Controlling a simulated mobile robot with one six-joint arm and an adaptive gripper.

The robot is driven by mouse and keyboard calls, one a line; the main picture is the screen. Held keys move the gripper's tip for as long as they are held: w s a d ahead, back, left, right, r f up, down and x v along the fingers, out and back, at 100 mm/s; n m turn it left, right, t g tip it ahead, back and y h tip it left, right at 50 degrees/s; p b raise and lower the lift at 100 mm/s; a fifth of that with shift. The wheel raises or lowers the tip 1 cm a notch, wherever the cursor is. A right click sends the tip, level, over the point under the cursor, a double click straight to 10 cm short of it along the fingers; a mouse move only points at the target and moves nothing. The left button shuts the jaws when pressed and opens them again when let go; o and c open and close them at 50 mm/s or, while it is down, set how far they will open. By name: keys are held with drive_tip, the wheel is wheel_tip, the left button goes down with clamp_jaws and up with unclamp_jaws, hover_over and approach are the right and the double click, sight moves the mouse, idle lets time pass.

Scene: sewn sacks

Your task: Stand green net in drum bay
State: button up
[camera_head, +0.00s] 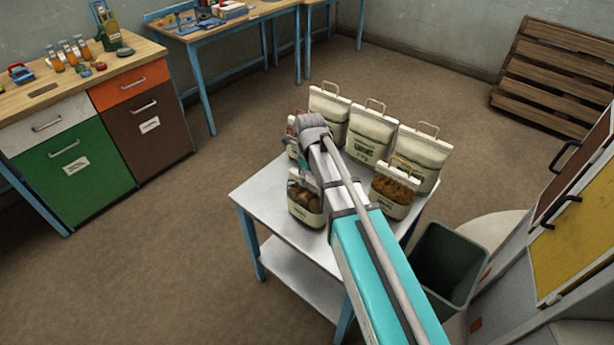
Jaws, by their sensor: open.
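Several cream sacks with handles stand on a small metal table (262,199). Three taller ones, a left (328,103), a middle (370,135) and a right sack (421,155), form a back row. A shorter sack (395,188) with brown contents stands at the front right, and another (305,207) with dark brown contents at the front left. A further sack (291,135) is mostly hidden behind my wrist. I cannot tell which is the green net, nor pick out the drum bay. My gripper (304,174) is open, small and partly hidden, over or just behind the front left sack.
A dark bin (446,268) stands right of the table, beside cabinets with a yellow door (572,247). A workbench (95,60) with drawers and small items is at left. A wooden pallet (553,77) leans on the back wall. Floor left of the table is clear.

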drive_tip(key=shift+r+p, duration=5.4)
drive_tip(key=shift+r, duration=0.25)
drive_tip(key=shift+d, duration=0.1)
drive_tip(key=shift+s+d+n, duration=0.3)
drive_tip(key=shift+d+n, duration=0.15)
drive_tip(key=shift+n, duration=0.05)
drive_tip(key=s+d+n, duration=0.6)
drive_tip(key=d+n, duration=0.3)
drive_tip(key=n, duration=0.3)
drive_tip(key=s+d+n, duration=0.6)
drive_tip(key=d+n, duration=0.2)
drive_tip(key=n, duration=0.4)
drive_tip(key=shift+s+d+n, duration=0.3)
drive_tip(key=shift+s+d, duration=0.05)
drive_tip(key=shift+d, duration=0.05)
drive_tip(key=shift+f, duration=0.15)
